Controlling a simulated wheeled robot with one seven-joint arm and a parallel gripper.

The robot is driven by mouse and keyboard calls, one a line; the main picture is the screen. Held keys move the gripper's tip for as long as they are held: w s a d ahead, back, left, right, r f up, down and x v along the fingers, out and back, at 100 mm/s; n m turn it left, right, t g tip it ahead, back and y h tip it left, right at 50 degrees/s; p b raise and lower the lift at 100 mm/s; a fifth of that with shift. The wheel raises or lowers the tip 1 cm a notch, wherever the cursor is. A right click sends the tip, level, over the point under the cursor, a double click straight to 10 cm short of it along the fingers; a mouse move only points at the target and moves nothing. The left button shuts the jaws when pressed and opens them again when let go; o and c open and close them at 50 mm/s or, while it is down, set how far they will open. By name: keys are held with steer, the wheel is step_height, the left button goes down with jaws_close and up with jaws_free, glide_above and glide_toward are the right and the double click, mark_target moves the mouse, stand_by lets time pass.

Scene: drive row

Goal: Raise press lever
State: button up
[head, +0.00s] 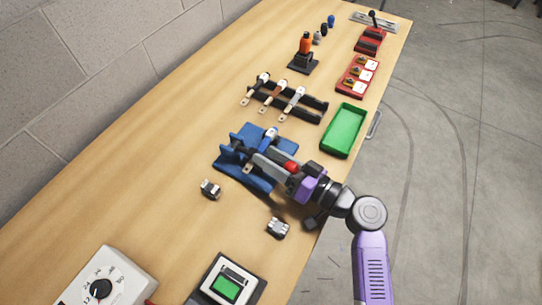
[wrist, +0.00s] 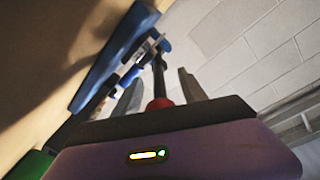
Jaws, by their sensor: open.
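The blue press (head: 243,141) stands on the wooden table near its middle. Its blue frame also shows in the wrist view (wrist: 118,42). The press lever is a dark rod with a red grip (head: 291,167), pointing toward my arm. My gripper (head: 270,164) is at the press, with its fingers alongside the lever. In the wrist view the red grip (wrist: 159,104) lies between the two open fingers, close to the palm. I cannot tell whether either finger touches the lever. My gripper partly hides the front of the press.
Small grey metal parts (head: 210,189) and (head: 278,228) lie near the press. A green tray (head: 344,130) and a black rack with several levers (head: 284,101) stand beyond it. A device with a green screen (head: 227,286) is nearer. The floor right of the table is clear.

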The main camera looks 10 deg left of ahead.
jaws_close()
stand_by(1.3)
